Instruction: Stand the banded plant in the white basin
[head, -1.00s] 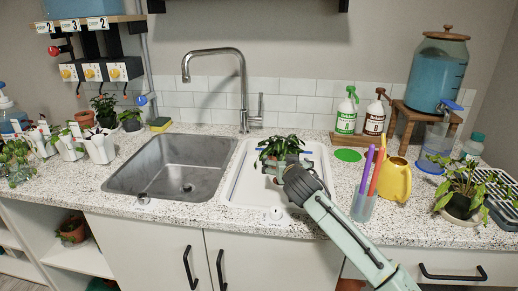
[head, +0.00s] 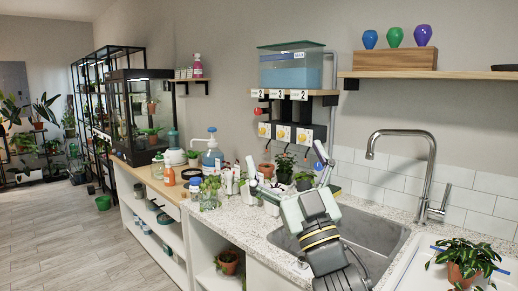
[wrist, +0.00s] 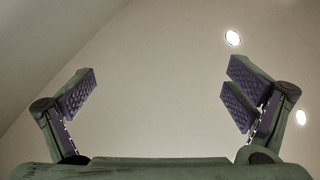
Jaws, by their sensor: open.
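A leafy plant in a terracotta pot (head: 462,273) stands upright in the white basin (head: 412,272) at the right edge of the head view. Leaves hide much of its pot, and I cannot make out a band. The basin is cut off by the picture edge. My gripper (head: 289,168) is up over the left part of the steel sink, well left of this plant, with its fingers spread and nothing between them. In the wrist view my gripper (wrist: 163,90) is also open and empty, facing the plain wall and ceiling.
The steel sink (head: 375,240) with its tall faucet (head: 428,170) lies left of the basin. Small potted plants (head: 285,165) and white pots crowd the counter behind my gripper. A pump bottle (head: 212,155) stands further left. Dispensers (head: 290,133) hang above. Open floor (head: 80,235) lies left.

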